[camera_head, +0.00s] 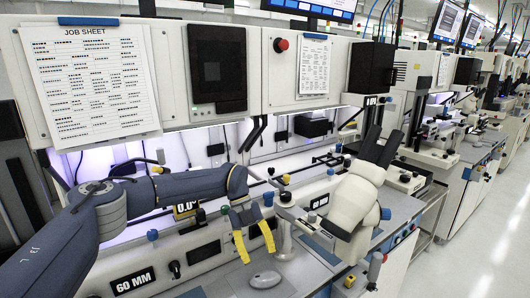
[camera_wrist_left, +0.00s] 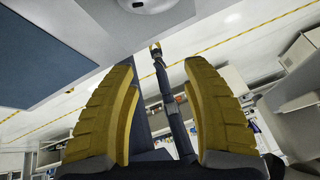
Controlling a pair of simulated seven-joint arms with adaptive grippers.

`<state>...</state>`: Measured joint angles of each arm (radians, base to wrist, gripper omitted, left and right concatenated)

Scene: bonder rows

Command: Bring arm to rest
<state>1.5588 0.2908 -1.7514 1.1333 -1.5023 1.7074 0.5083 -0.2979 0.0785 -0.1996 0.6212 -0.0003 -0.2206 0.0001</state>
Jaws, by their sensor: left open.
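My left arm (camera_head: 170,190) comes in from the left across the front of the bonder bench. Its gripper (camera_head: 253,244) hangs over the bench with two yellow fingers apart and nothing between them. In the left wrist view, the same gripper (camera_wrist_left: 160,115) shows two ridged yellow fingers spread wide and empty. Between them, farther off, a dark arm ends in a small yellow-tipped gripper (camera_wrist_left: 155,48), which looks like my right one. It is too small to tell its state. The right gripper does not show in the head view.
A grey mouse-shaped object (camera_head: 265,279) lies on the bench below my left gripper. A white microscope (camera_head: 355,195) stands just right of it. Cabinets with a job sheet (camera_head: 88,80) and a red button (camera_head: 281,45) rise behind. An open aisle (camera_head: 480,235) lies at right.

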